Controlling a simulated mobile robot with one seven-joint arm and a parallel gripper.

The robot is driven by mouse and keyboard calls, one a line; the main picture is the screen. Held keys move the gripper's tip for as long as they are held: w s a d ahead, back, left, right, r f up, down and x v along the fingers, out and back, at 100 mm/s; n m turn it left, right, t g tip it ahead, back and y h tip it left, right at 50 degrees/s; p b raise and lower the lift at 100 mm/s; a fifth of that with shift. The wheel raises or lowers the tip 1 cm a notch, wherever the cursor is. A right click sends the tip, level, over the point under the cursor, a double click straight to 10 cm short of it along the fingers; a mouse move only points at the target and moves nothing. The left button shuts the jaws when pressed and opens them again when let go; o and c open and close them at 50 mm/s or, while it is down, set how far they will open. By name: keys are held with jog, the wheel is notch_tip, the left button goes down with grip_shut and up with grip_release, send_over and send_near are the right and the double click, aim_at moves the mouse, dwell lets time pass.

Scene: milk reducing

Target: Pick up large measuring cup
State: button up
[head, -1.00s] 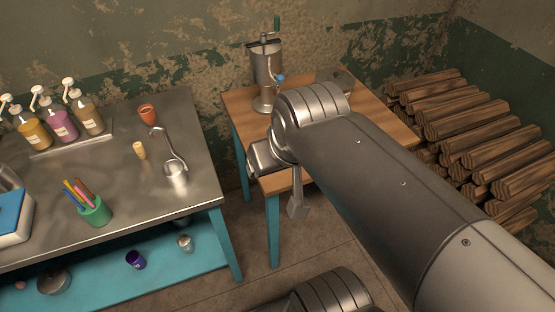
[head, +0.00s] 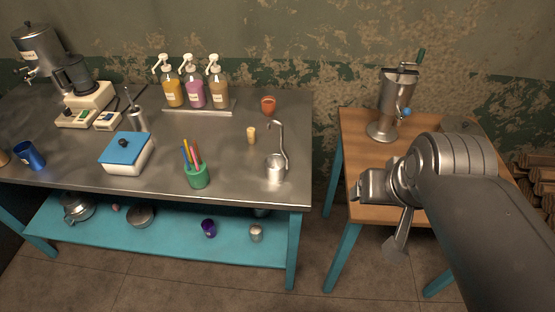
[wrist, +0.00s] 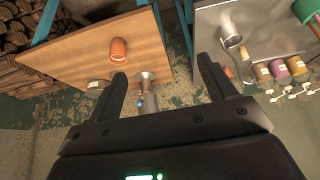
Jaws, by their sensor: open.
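No label shows which item is the large measuring cup. A metal cup with a long hooked handle (head: 275,168) stands near the steel table's right end; the wrist view also shows it (wrist: 231,35). A small orange cup (head: 268,105) and a small yellow cup (head: 252,136) stand behind it. Another orange cup (wrist: 118,49) is on the wooden table in the wrist view, hidden behind my arm in the head view. My gripper (head: 362,188) is over the wooden table's front left, apart from these cups. In the wrist view its fingers (wrist: 162,72) are open and empty.
The steel table (head: 235,187) holds pump bottles (head: 195,92), a green pen holder (head: 197,176) and a blue-lidded box (head: 127,153). A metal machine (head: 391,105) stands on the wooden table (head: 359,139). A gap of floor separates the tables. Logs are stacked at right.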

jog(key=shift+c, duration=0.3)
jog(key=shift+c, duration=0.8)
jog(key=w+a+r+m+g, duration=0.1)
jog(key=w+a, duration=0.3)
jog(key=w, duration=0.2)
jog(key=w+a+r, duration=0.2)
jog(key=w+a, duration=0.3)
jog(key=w, duration=0.2)
jog(key=w+a+f+m+h, duration=0.1)
jog(key=w+a+f, duration=0.2)
jog(key=w+a, duration=0.85)
jog(key=s+a+x, duration=0.1)
jog(key=x, duration=0.9)
jog(key=shift+s+a+f, duration=0.25)
jog(key=shift+s+f, duration=0.05)
jog(key=shift+f, duration=0.15)
jog(key=shift+c, duration=0.2)
